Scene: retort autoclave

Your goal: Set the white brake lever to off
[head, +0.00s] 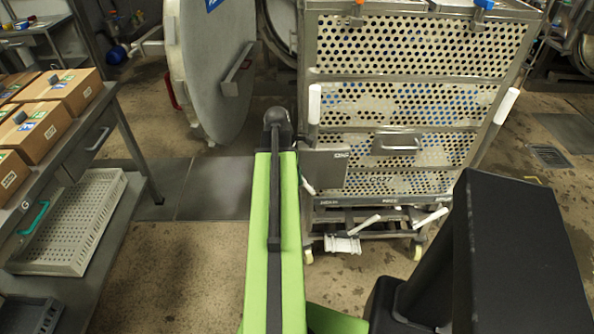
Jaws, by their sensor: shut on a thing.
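A steel basket trolley (420,90) with perforated walls stands ahead. Low on its front are two white levers, the left one (365,224) and the right one (430,218), both slanting up to the right. A small white tip (308,186) shows just right of my arm. I cannot tell which of these is the brake lever, and no on or off marking is readable. My green arm reaches forward to the trolley's left side. My gripper is not visible; the arm's far end hides that area.
White upright grips stand at the trolley's left (314,104) and right (506,106) sides. A round autoclave door (205,70) stands open behind to the left. A steel table (75,150) with cartons and a white crate (75,225) is at left. Floor between is clear.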

